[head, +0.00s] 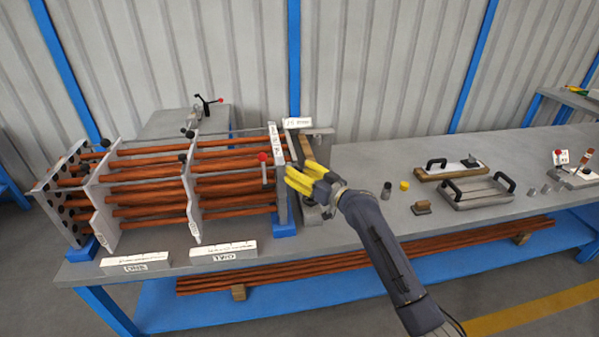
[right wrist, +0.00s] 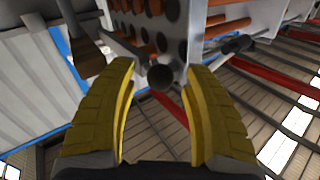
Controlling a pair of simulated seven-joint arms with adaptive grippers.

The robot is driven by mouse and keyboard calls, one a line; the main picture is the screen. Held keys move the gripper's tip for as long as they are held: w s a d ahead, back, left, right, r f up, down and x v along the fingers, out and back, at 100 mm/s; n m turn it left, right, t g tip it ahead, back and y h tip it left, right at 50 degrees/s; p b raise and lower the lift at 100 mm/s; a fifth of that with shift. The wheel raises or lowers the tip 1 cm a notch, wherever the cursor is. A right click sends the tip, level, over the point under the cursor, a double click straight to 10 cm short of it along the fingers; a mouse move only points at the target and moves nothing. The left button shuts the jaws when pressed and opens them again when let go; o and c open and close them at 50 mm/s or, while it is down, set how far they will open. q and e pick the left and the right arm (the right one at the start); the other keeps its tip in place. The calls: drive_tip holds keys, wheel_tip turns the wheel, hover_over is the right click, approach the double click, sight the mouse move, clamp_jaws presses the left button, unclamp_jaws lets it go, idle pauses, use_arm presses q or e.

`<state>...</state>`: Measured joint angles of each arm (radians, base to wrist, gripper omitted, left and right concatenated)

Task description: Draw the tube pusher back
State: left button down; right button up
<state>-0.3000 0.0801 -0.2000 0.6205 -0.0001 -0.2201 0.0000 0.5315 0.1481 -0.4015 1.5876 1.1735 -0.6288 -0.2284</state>
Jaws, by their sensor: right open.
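The flanged shell stands on the table as a row of pale plates (head: 105,205) with several copper-coloured tubes (head: 150,178) running through them. In the right wrist view its end plate (right wrist: 187,15) shows round holes, some with tube ends in them. My right gripper (head: 292,178) is at the right end of the shell, open and empty. In the right wrist view a dark round knob (right wrist: 160,77) sits ahead, between the two yellow fingers and apart from them. It may be the end of the tube pusher; I cannot tell for sure. My left gripper is not in view.
A lever with a red knob (head: 263,157) stands at the shell's front. Labelled blocks (head: 222,253) lie along the table's front edge. Right of my arm are small cylinders, a yellow piece (head: 404,185) and handled trays (head: 478,191). More tubes (head: 370,262) lie on the lower shelf.

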drive_tip(key=shift+c, duration=0.4)
clamp_jaws()
